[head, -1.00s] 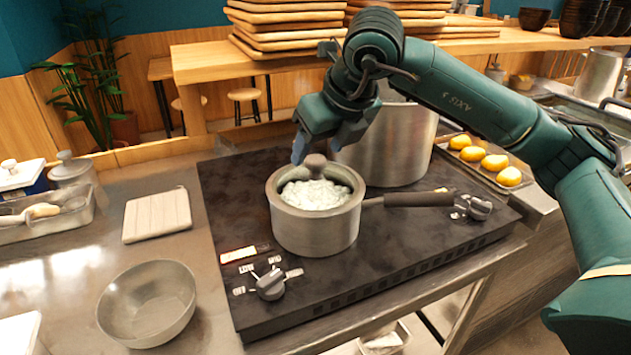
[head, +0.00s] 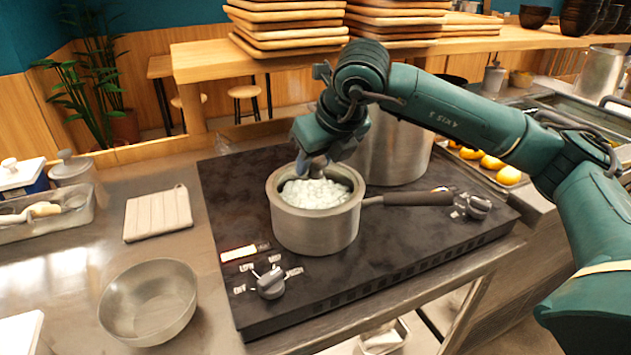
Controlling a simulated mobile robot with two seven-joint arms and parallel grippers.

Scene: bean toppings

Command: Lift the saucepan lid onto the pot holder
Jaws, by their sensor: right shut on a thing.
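The saucepan (head: 314,228) stands on the dark stove with white chunks showing inside, its handle pointing right. The saucepan lid (head: 318,192) seems to be clear glass over the white chunks; its glass is hard to make out, and I cannot tell whether it still touches the rim. My right gripper (head: 312,165) is over the saucepan, shut on the lid's knob, which its fingers mostly hide. The pot holder (head: 157,213), a pale quilted square, lies flat and bare on the counter left of the stove. My left gripper is out of view.
A tall steel pot (head: 395,150) stands close behind the saucepan. A metal bowl (head: 148,302) sits on the counter in front of the pot holder. A utensil tray (head: 75,212) and a lidded jar (head: 72,170) are at the left. The counter around the pot holder is mostly clear.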

